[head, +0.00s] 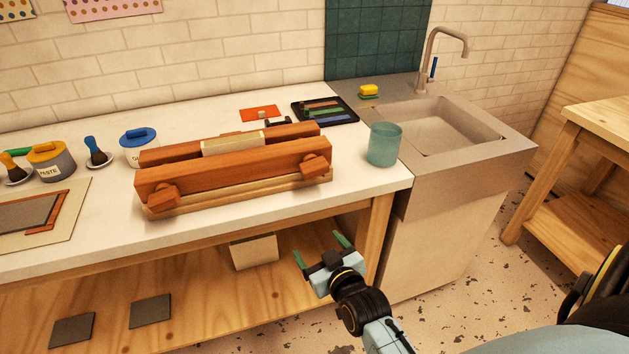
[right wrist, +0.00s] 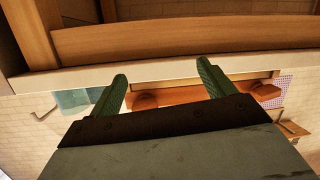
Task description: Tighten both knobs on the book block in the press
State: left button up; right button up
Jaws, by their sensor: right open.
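The wooden press (head: 240,172) lies on the white worktop, with the cream book block (head: 233,145) between its two reddish beams. Two wooden knobs sit on the front beam, the left knob (head: 164,198) and the right knob (head: 315,164). My right gripper (head: 322,248) is open and empty, in front of the bench and below the worktop edge, to the lower right of the press. In the right wrist view its green fingers (right wrist: 163,85) stand apart, with the press (right wrist: 200,95) visible beyond them and its knobs (right wrist: 145,101) showing. My left gripper is not in view.
A teal cup (head: 384,145) stands right of the press near the sink (head: 440,130). Paste pot (head: 52,162), brush (head: 97,153) and white pot (head: 138,146) stand to the left. A dark tray (head: 325,110) lies behind. A lower shelf (head: 200,300) runs under the worktop (head: 90,240).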

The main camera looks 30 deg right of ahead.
aim_at(317, 173)
jog(key=d+r+t+h, duration=0.2)
jog(key=d+r, duration=0.2)
jog(key=r, duration=0.8)
jog(key=shift+m, duration=0.4)
jog(key=b+x, duration=0.1)
jog(key=x, duration=1.2)
jog(key=shift+w+a, duration=0.1)
jog(key=shift+a, duration=0.05)
